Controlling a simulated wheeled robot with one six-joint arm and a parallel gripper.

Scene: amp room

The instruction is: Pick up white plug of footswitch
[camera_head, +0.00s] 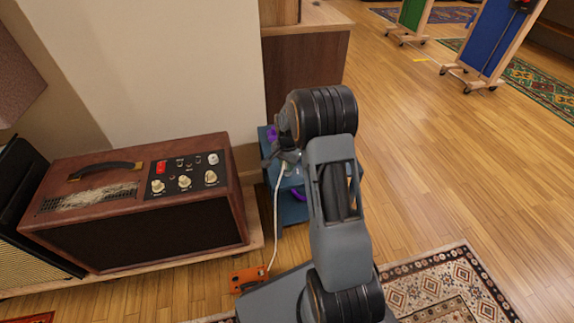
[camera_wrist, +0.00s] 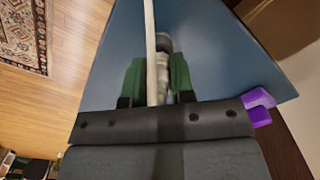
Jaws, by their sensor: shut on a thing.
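The white plug (camera_wrist: 164,72) is between the green fingers of my gripper (camera_wrist: 157,78) in the wrist view. My gripper is shut on it. A white cable (camera_wrist: 150,35) crosses in front of the plug and hides part of it. In the head view, the white cable (camera_head: 275,220) runs from the orange footswitch (camera_head: 248,279) on the floor up to my gripper (camera_head: 283,166). The plug is too small to make out clearly there. A blue surface (camera_wrist: 215,50) lies behind the plug in the wrist view; I cannot tell whether they touch.
A blue stand (camera_head: 291,212) with purple parts (camera_head: 299,195) is under and beside my gripper. A brown amplifier (camera_head: 140,205) stands to the left, near the wall. A wooden cabinet (camera_head: 305,70) is behind. Open wooden floor lies to the right, with a patterned rug (camera_head: 450,285) in front.

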